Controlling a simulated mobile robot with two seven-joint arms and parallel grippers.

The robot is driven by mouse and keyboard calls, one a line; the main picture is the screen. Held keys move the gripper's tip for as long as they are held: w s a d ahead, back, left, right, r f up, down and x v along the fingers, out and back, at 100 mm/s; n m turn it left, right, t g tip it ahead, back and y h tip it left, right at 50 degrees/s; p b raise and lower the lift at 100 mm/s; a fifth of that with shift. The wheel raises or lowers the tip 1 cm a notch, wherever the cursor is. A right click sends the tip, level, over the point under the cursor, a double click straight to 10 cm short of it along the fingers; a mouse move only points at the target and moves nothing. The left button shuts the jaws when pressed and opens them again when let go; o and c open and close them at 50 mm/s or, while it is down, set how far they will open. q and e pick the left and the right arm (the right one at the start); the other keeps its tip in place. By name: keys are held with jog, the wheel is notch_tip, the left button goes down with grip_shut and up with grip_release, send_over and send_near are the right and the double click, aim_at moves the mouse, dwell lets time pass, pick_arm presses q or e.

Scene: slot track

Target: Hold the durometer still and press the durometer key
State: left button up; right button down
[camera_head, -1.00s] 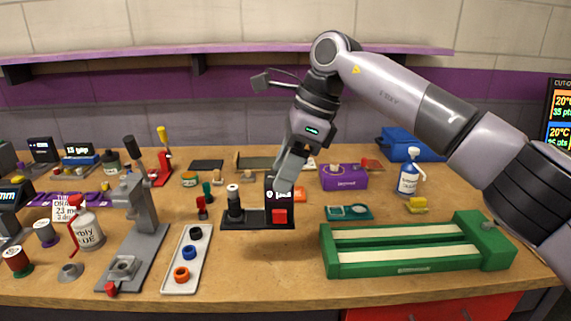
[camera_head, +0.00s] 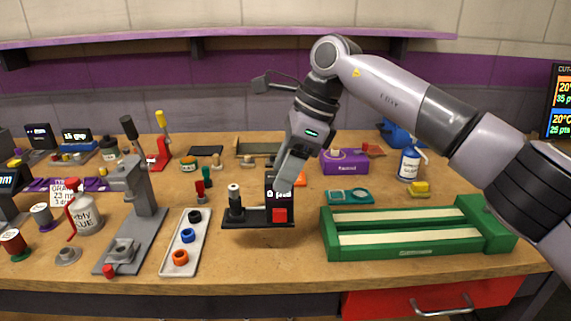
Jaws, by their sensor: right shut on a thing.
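The durometer (camera_head: 238,217) is a dark device with a flat black base, an upright black post with a pale top at its left end, a lit display block (camera_head: 279,192) at the right, and a red key (camera_head: 280,215) at the front right. My right gripper (camera_head: 283,180) comes down from above and is shut on the durometer at the display block, partly covering it. A shadow lies on the bench below the base, so the durometer appears held slightly above the wood. The red key is uncovered. My left gripper is not in view.
A green slotted track (camera_head: 420,250) lies to the right. A white tray (camera_head: 172,262) with coloured rings and a grey press (camera_head: 140,235) stand to the left. A teal case (camera_head: 349,197) and a purple box (camera_head: 344,162) are behind the track. Bare bench lies in front of the durometer.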

aim_at(286, 205)
jog(key=shift+f+b, duration=0.6)
jog(key=shift+f, duration=0.55)
jog(key=shift+f+b, duration=0.4)
jog(key=shift+f, duration=0.45)
jog(key=shift+f+b, duration=0.7)
jog(key=shift+f, duration=1.15)
